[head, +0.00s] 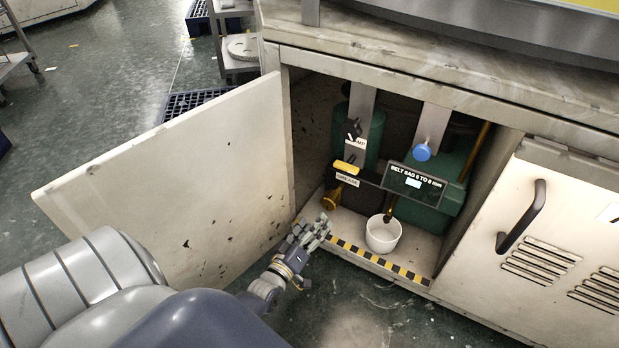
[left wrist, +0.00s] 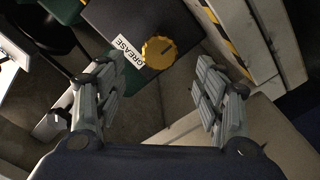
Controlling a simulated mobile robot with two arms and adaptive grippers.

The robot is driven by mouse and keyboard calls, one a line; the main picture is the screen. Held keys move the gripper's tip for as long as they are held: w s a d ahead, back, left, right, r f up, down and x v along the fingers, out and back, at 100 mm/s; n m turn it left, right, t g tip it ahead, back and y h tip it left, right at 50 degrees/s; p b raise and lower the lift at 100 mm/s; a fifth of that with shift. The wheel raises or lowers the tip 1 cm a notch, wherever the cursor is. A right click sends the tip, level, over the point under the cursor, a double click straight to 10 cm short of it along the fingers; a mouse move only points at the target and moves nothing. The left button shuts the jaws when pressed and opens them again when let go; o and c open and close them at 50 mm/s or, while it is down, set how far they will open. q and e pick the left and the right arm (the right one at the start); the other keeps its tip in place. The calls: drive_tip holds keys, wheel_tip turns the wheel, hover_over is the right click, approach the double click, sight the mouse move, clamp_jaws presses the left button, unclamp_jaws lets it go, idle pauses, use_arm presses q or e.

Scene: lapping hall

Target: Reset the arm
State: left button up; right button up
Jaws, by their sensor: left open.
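My left gripper (head: 314,228) is at the open cabinet's lower front, just outside the black-and-yellow striped sill (head: 378,262). In the left wrist view its two fingers are spread apart, with nothing held between them (left wrist: 158,95). Beyond the fingertips, a round yellow knob (left wrist: 158,52) sits on a dark panel beside a white label (left wrist: 128,52) reading GREASE. The gripper does not appear to touch the knob. My right gripper is not in view.
The cabinet door (head: 180,185) stands open left of my gripper. Inside are green tanks (head: 362,130), a blue knob (head: 422,152), a brass fitting (head: 331,199), a belt sag sign (head: 414,182) and a white cup (head: 383,236). A shut vented door (head: 565,235) is right. Floor lies in front.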

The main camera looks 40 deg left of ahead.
use_arm(q)
drive_tip(key=shift+s+d, duration=0.15)
drive_tip(key=shift+s, duration=0.8)
